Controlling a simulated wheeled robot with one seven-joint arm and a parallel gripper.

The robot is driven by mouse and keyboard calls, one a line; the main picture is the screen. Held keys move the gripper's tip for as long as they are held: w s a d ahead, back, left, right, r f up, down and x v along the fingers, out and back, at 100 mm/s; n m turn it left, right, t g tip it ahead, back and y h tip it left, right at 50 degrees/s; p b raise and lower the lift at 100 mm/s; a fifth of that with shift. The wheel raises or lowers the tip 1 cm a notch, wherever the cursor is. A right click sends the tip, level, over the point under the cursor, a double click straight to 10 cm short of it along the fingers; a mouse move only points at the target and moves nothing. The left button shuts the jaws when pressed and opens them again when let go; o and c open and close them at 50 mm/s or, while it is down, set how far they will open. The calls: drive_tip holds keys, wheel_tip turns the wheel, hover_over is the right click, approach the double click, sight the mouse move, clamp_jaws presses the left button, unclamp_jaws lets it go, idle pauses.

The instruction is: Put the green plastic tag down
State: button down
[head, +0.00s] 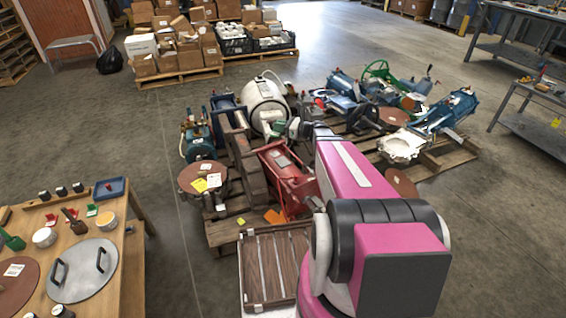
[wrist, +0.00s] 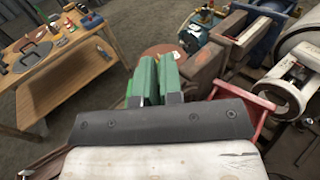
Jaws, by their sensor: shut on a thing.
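My gripper (wrist: 157,78) shows in the wrist view as two green fingers standing close together above a dark bar. In the head view my gripper (head: 286,128) is small, past the end of my pink arm, over the near pallet load. It is shut on the green plastic tag, which is mostly hidden by the fingers. A thin green edge (wrist: 129,92) shows left of the fingers; I cannot tell for certain that it is the tag. Another small green tag (head: 91,210) lies on the wooden bench (head: 135,254) at the left.
The bench also holds a round lid with handles (head: 83,270), a blue tray (head: 109,188) and a red tag (head: 51,219). The near pallet (head: 225,235) is crowded with a red machine part (head: 285,178) and a rusty disc (head: 200,176). Floor between bench and pallet is clear.

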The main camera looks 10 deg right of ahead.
drive_tip(key=w+a+f+n+g, duration=0.15)
drive_tip(key=w+f, duration=0.25)
drive_tip(key=f, duration=0.4)
drive_tip(key=w+a+f+m, duration=0.1)
drive_tip(key=w+a+f, duration=0.25)
drive_tip(key=f, duration=0.45)
hover_over(285, 160)
drive_tip(key=shift+n+y, duration=0.25)
drive_tip(key=shift+y, duration=0.05)
wheel_tip(285, 160, down, 8)
drive_tip(key=shift+r, duration=0.25)
drive_tip(key=shift+f, duration=2)
drive_tip(key=shift+f, duration=0.2)
